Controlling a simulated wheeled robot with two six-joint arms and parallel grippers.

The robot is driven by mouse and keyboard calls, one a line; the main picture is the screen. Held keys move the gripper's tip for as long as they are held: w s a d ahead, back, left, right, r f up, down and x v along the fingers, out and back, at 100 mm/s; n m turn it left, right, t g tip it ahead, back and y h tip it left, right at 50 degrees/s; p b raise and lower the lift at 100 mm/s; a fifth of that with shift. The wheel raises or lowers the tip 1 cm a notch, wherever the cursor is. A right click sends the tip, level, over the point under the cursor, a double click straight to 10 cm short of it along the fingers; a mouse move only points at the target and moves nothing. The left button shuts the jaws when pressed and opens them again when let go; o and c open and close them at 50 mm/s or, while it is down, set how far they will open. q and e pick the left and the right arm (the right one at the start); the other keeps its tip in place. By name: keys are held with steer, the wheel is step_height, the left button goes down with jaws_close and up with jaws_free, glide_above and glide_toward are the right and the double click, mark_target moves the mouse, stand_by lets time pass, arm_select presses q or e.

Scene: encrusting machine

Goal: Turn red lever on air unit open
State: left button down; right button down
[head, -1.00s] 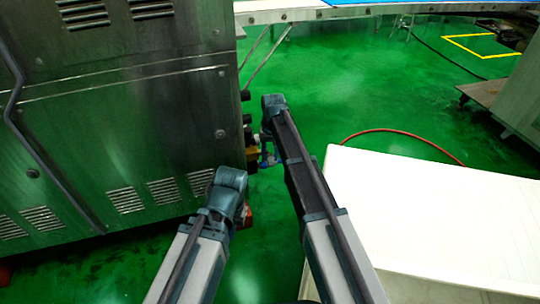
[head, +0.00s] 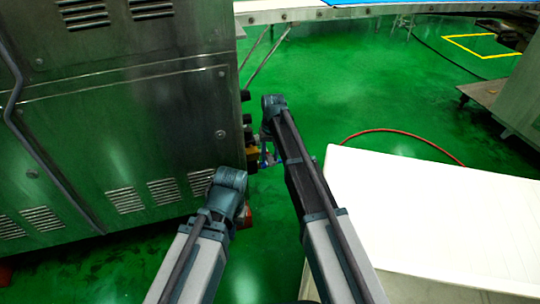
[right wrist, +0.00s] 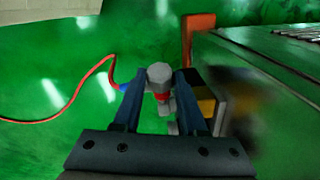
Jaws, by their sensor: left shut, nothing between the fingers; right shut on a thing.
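The air unit is at the right side of the steel cabinet. In the head view its yellow part (head: 252,159) shows beside my right arm, which hides much of the rest. In the right wrist view, a grey valve body (right wrist: 160,74) and the small red lever (right wrist: 162,97) sit between the two dark fingers of my right gripper (right wrist: 159,82). The gripper is shut on the red lever, though its exact contact is hard to see. The lever's angle is unclear. My left arm's bend shows at the lower middle of the head view, but its gripper is hidden.
The steel cabinet (head: 120,120) fills the left. A white box-like surface (head: 430,215) stands at right. A red hose (head: 400,133) lies on the green floor and reaches a blue fitting (right wrist: 123,87). An orange-red upright part (right wrist: 197,38) stands near the gripper.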

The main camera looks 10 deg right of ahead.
steer(key=shift+w, duration=0.1)
steer(key=shift+w+a+r+g+p, duration=0.15)
steer(key=shift+w+r+g+p, duration=0.3)
steer(key=shift+w+r+g, duration=0.2)
steer(key=shift+w+r+g+h, duration=0.15)
steer(key=shift+w+g+h, duration=0.15)
steer(key=shift+g, duration=0.65)
steer(key=shift+r+g, duration=0.25)
steer(key=shift+g, duration=0.25)
steer(key=shift+s, duration=0.1)
steer(key=shift+c, duration=2.3)
jaws_free()
